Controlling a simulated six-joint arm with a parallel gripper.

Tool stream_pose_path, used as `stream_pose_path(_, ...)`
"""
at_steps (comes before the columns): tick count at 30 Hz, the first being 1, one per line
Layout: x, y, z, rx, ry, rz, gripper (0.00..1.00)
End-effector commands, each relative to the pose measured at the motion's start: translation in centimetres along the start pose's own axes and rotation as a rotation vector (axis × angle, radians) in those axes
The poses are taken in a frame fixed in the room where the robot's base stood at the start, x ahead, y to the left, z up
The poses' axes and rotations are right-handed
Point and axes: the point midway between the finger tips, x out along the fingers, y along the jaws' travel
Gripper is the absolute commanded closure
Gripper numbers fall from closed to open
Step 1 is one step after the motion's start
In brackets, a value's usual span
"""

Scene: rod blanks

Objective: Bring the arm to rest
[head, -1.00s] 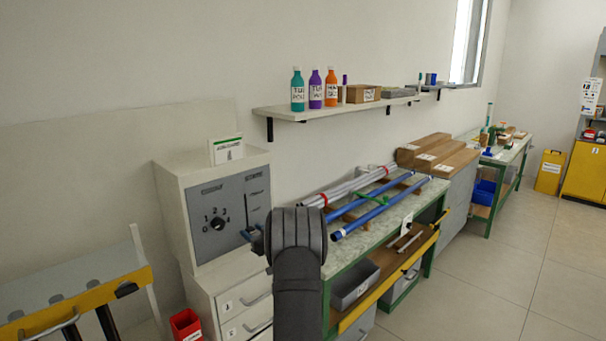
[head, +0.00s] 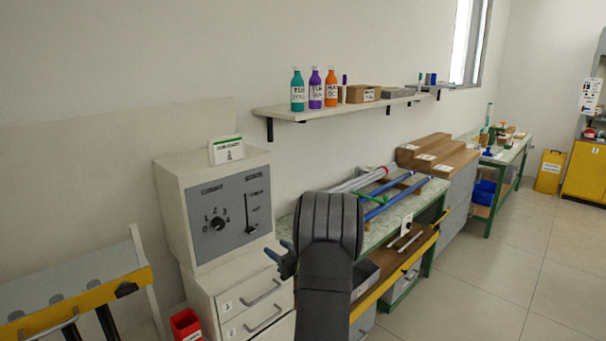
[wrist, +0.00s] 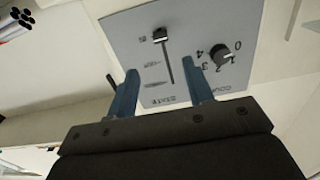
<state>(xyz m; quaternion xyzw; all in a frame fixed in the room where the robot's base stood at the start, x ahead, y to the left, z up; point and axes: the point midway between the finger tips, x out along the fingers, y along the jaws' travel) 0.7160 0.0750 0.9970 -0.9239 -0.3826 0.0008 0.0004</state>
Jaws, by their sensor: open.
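My gripper (head: 279,258) is open and empty in the head view, in front of the lower right of a pale control box (head: 170,215). In the wrist view its two blue fingers (wrist: 163,84) stand apart, with the box's grey panel beyond them and nothing between them. The panel has a slider knob (head: 250,229) at the lower end of its slot and a round dial (head: 218,223). The slider knob (wrist: 160,35) also shows in the wrist view, apart from the fingers. My dark arm hides part of the bench in the head view.
The green-framed bench (head: 388,236) carries blue tubes (head: 405,198) and grey rods (head: 360,181) to the right of my arm. Drawers (head: 245,302) stand below the box. A wall shelf (head: 300,112) with bottles is above. A red bin (head: 186,325) stands at lower left.

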Motion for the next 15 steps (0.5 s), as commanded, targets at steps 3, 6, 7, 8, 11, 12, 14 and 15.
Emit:
stream_pose_path(3, -2.6, 0.1, 0.0, 0.0, -0.001, 0.003, 0.53)
stream_pose_path(6, -4.6, 0.1, 0.0, 0.001, -0.002, 0.003, 0.53)
stream_pose_path(7, -4.8, 0.0, 0.0, 0.0, -0.001, 0.001, 0.53)
stream_pose_path(8, -3.6, -0.1, 0.1, -0.001, -0.001, -0.004, 0.53)
stream_pose_path(11, -1.4, -0.2, 0.0, -0.002, 0.0, -0.005, 0.53)
stream_pose_path(12, -0.6, -0.1, 0.1, -0.002, -0.001, -0.004, 0.53)
stream_pose_path(14, 0.6, -0.1, 0.0, -0.001, 0.001, -0.003, 0.53)
stream_pose_path(15, 1.4, -0.1, 0.0, -0.002, 0.0, -0.004, 0.53)
